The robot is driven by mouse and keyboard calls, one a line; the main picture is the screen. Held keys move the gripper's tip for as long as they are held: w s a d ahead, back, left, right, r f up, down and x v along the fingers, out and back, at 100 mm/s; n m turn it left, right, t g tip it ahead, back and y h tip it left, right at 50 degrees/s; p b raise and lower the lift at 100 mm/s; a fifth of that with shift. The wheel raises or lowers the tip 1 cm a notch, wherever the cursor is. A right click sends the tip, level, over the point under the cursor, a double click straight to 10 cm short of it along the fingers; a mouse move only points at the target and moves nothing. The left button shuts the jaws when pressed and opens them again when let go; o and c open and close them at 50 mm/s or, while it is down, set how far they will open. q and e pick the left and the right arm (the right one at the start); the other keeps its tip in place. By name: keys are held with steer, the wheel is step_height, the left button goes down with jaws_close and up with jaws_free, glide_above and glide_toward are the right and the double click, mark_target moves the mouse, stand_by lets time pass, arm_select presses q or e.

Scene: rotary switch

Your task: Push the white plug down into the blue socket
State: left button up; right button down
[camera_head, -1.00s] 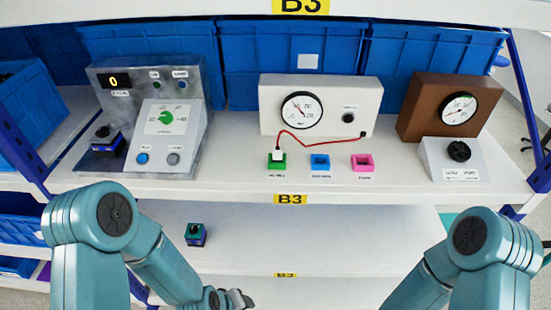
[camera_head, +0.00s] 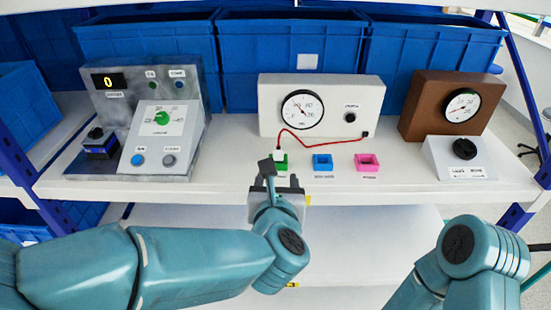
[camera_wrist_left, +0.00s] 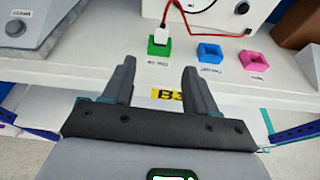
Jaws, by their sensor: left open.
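The white plug (camera_wrist_left: 163,30) sits in the green socket (camera_wrist_left: 159,46), with a red cable rising from it. In the head view the plug (camera_head: 273,152) is partly hidden behind my left gripper. The blue socket (camera_head: 322,162) stands empty to its right, and it also shows in the left wrist view (camera_wrist_left: 210,54). My left gripper (camera_head: 281,174) is open and empty at the shelf's front edge, in front of the green socket. In the left wrist view its fingers (camera_wrist_left: 158,66) are spread apart below the green socket. My right gripper is out of view.
A pink socket (camera_head: 367,163) is right of the blue one. Behind stands a white gauge box (camera_head: 339,92), where the red cable (camera_head: 310,144) ends. A grey panel (camera_head: 141,115) stands left, a brown gauge box (camera_head: 419,103) right. Blue crates (camera_head: 262,90) line the back.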

mark_target(278, 153)
arm_select(q)
steer(key=shift+n, duration=0.3)
steer(key=p+x, duration=0.1)
steer(key=x, duration=0.2)
steer(key=p+x, duration=0.1)
steer(key=x, duration=0.3)
steer(key=p+x, duration=0.1)
steer(key=x, duration=0.2)
steer(key=shift+w+d+r, duration=0.1)
steer(key=shift+w+r, duration=0.1)
steer(key=shift+w, duration=0.25)
steer(key=shift+w+p, duration=0.35)
steer(key=p+x, duration=0.2)
steer(key=x, duration=0.2)
steer(key=shift+r, duration=0.1)
steer(key=shift+w, duration=0.35)
steer(key=shift+s, duration=0.1)
steer(key=shift+c, duration=0.6)
steer(key=c, duration=0.9)
